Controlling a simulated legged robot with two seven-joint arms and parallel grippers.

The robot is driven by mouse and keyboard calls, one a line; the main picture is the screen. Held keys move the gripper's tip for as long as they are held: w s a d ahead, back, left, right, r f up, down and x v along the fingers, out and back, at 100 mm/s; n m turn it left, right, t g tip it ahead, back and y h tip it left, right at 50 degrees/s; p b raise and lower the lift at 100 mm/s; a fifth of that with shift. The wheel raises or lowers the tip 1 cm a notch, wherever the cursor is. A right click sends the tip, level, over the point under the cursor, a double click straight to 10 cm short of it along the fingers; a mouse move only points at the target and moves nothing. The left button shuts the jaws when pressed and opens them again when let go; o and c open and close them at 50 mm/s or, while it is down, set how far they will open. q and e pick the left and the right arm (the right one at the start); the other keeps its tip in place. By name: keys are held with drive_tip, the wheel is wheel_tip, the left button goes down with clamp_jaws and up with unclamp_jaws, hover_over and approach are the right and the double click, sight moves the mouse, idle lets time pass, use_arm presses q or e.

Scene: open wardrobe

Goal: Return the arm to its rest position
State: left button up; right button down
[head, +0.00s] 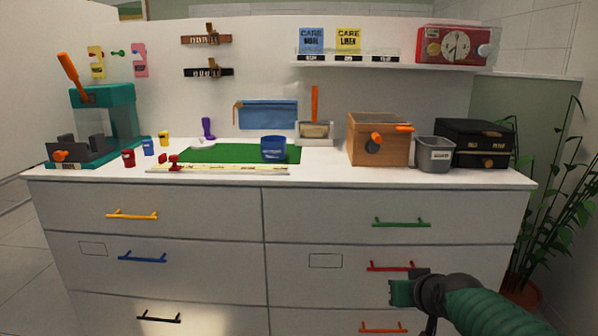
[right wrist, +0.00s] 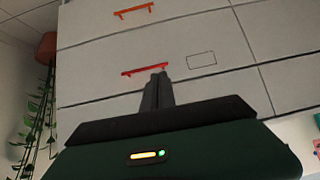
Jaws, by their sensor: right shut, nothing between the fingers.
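My right arm enters the head view from the lower right, and its gripper (head: 401,292) is in front of the dresser's right-hand drawers, just below the red handle (head: 391,266). In the right wrist view the two dark fingers (right wrist: 157,88) are together, shut and empty. Their tips show just beside the red handle (right wrist: 144,67) in that picture; I cannot tell whether they touch it. The orange handle (right wrist: 134,10) lies further up there. My left gripper is not in view.
The white dresser (head: 180,196) has all visible drawers closed. Its top holds a teal machine (head: 104,97), a green mat (head: 215,153), a wooden box (head: 377,140), a grey bin (head: 435,152) and a black case (head: 477,140). A potted plant (head: 545,200) stands at the right.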

drive_tip(key=s+a+f+g+p, duration=0.1)
drive_tip(key=s+f+g+p, duration=0.1)
drive_tip(key=s+f, duration=0.5)
drive_tip(key=s+a+f+g+p, duration=0.1)
drive_tip(key=s+f+g+p, duration=0.2)
drive_tip(key=s, duration=0.7)
drive_tip(key=s+a+f+g+p, duration=0.15)
drive_tip(key=s+f, duration=0.25)
drive_tip(key=s, duration=0.5)
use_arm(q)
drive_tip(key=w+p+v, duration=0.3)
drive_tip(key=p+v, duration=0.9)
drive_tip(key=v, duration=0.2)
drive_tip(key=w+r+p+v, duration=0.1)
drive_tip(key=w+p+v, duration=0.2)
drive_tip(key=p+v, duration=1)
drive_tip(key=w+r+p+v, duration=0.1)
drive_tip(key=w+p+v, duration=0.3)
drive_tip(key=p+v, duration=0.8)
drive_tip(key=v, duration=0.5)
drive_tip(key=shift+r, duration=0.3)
use_arm(e)
wheel_tip(320, 180, up, 37)
drive_tip(key=shift+s+d+f+g, duration=0.2)
drive_tip(key=shift+s+d+g, duration=0.1)
drive_tip(key=shift+g, duration=0.15)
